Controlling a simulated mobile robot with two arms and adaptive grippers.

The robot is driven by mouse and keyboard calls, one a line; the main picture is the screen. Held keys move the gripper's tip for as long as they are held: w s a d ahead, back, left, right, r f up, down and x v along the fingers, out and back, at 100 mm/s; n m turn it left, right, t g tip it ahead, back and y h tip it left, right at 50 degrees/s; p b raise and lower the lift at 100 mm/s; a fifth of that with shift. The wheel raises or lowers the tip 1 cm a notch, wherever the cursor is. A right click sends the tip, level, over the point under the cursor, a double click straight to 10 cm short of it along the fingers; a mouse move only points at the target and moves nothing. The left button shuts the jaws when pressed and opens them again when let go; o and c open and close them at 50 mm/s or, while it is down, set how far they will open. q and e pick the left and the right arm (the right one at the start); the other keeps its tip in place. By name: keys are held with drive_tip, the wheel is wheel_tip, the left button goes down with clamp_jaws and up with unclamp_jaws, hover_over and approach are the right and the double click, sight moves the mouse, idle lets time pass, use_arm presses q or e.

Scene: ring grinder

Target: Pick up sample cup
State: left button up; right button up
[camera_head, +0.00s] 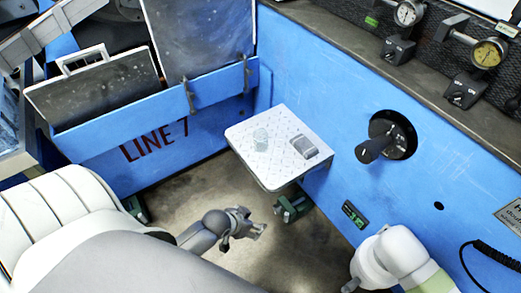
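A small, clear cup (261,139), which looks like the sample cup, stands on a white shelf (259,173) fixed to the blue machine wall. My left gripper (254,226) is in front of and below the shelf, over the floor, apart from the cup. I see nothing held in it, but its fingers are too small and angled to tell their opening. My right arm comes in at the bottom right; its gripper is cut off by the frame's lower edge.
A dark grey device (304,147) lies on the shelf right of the cup. A black knob (375,149) sticks out of the wall further right. Dial gauges (487,53) line the ledge above. A blue rack (160,118) marked "LINE 7" stands behind left.

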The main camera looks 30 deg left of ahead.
use_arm(q)
drive_tip(key=w+a+r+t+b, duration=0.35)
drive_tip(key=w+a+r, duration=0.2)
drive_tip(key=w, duration=0.35)
drive_tip(key=n+t, duration=0.1)
drive_tip(key=t, duration=0.3)
approach(256, 144)
drive_tip(key=x, duration=0.3)
drive_tip(key=b+x, duration=0.1)
drive_tip(key=x, duration=0.4)
drive_tip(key=shift+s+b, duration=0.1)
drive_tip(key=shift+b, duration=0.3)
drive_tip(key=b+x, duration=0.2)
drive_tip(key=x, duration=0.3)
drive_tip(key=shift+w+f, duration=0.1)
drive_tip(key=shift+w, duration=0.2)
use_arm(e)
wheel_tip(256, 144, up, 16)
drive_tip(key=w+t, duration=0.1)
drive_tip(key=shift+w+r, duration=0.25)
drive_tip(key=shift+w, duration=0.05)
use_arm(q)
drive_tip(key=c, duration=1)
drive_tip(key=shift+c, duration=0.2)
